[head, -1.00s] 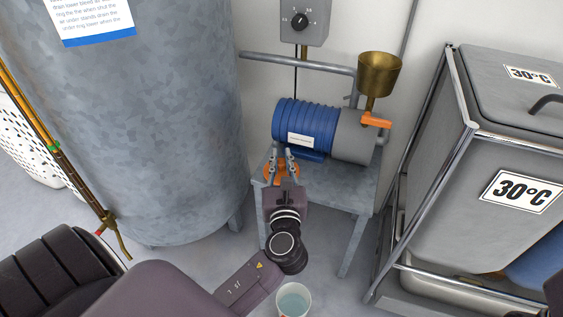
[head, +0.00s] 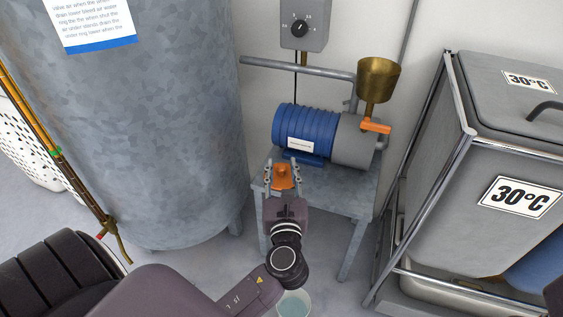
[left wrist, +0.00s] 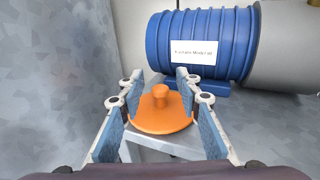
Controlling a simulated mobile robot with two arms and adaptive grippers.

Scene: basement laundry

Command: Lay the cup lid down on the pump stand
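The cup lid (head: 282,178) is an orange disc with a knob on top. It lies flat, knob up, at the near left corner of the grey pump stand (head: 345,190), in front of the blue pump. In the left wrist view the lid (left wrist: 160,116) sits between the fingers, near the stand's edge. My left gripper (head: 282,167) is open, one finger on each side of the lid. The fingers stand clear of the knob; whether they touch the rim I cannot tell. My right gripper is not in view.
The blue pump (head: 305,131) fills the back of the stand, with a brass funnel (head: 378,78) and orange valve handle at its right. A large grey tank (head: 150,130) stands left. A wheeled grey bin (head: 500,170) stands right. A cup (head: 294,304) of water is below my arm.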

